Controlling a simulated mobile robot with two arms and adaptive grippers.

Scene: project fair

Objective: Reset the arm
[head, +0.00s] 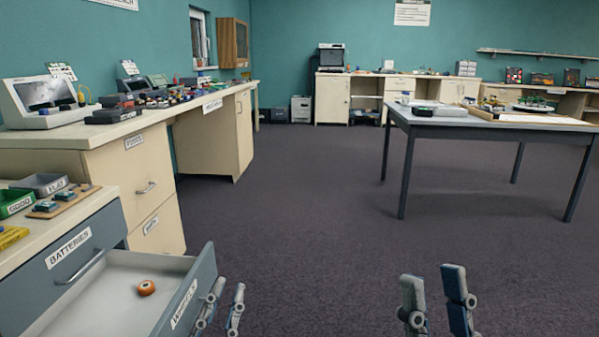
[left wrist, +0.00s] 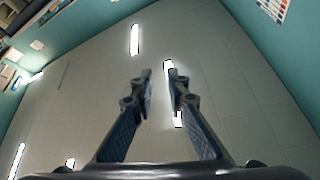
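My left gripper (head: 229,287) is at the bottom of the head view, just right of the open drawer's front. Its fingers stand upright with a gap between them and nothing in it. In the left wrist view the same gripper (left wrist: 160,75) is open and empty, against the ceiling and its lights. My right gripper (head: 433,275) is at the bottom right of the head view, over the dark floor. Its fingers point up, stand apart and hold nothing. Both arms are mostly out of view.
An open drawer (head: 105,300) labelled "wheels" juts out at the lower left with an orange-brown wheel (head: 146,288) inside. A cluttered bench (head: 70,138) runs along the left wall. A grey table (head: 470,122) stands at the right. The carpet (head: 300,210) between is clear.

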